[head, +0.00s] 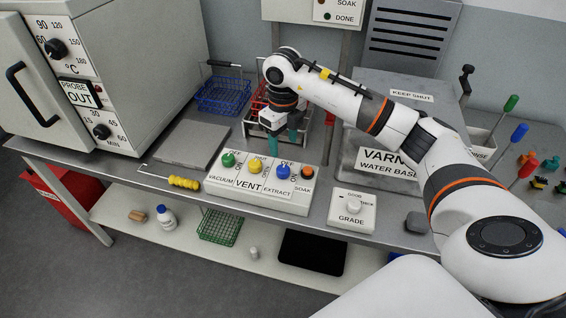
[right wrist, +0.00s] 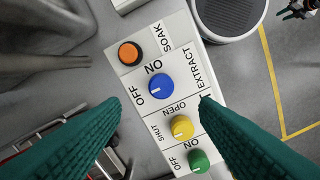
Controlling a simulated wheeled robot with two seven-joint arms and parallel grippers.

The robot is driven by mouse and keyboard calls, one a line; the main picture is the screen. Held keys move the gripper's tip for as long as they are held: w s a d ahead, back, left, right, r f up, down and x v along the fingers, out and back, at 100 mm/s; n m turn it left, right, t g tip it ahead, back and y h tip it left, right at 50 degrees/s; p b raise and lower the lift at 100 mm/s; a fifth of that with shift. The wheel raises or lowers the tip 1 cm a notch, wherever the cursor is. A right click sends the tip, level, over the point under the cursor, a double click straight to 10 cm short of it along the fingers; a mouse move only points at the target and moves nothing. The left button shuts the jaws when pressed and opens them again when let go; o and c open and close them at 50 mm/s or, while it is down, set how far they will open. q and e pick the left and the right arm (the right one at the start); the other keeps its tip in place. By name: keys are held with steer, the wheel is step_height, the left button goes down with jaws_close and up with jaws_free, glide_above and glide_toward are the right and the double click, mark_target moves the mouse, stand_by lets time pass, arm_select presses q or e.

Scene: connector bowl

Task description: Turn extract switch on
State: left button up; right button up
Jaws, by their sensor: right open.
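The extract switch is a blue knob (head: 283,171) on the white control panel (head: 232,195), between the yellow vent knob (head: 255,166) and the orange soak button (head: 306,172). In the right wrist view the blue knob (right wrist: 160,85) has a small white mark that appears to point toward its OFF label. My right gripper (head: 284,150) is open above and behind the panel in the head view, with teal fingers pointing down. In the right wrist view the fingertips (right wrist: 158,104) are apart on either side of the blue knob, with nothing between them. My left gripper is not in view.
A green vacuum knob (head: 228,159) is at the panel's left end. A grade box (head: 351,210) stands to the right, the varnish water bath (head: 362,160) behind it. A blue basket (head: 222,95) and a red rack (head: 258,106) are behind the panel. The oven (head: 110,60) stands left.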

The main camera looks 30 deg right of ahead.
mark_target(283, 168)
step_height(283, 168, down, 9)
steer(key=shift+r+p, duration=0.1)
steer(key=shift+p, duration=0.75)
steer(key=c, duration=1)
steer(key=shift+o, duration=0.2)
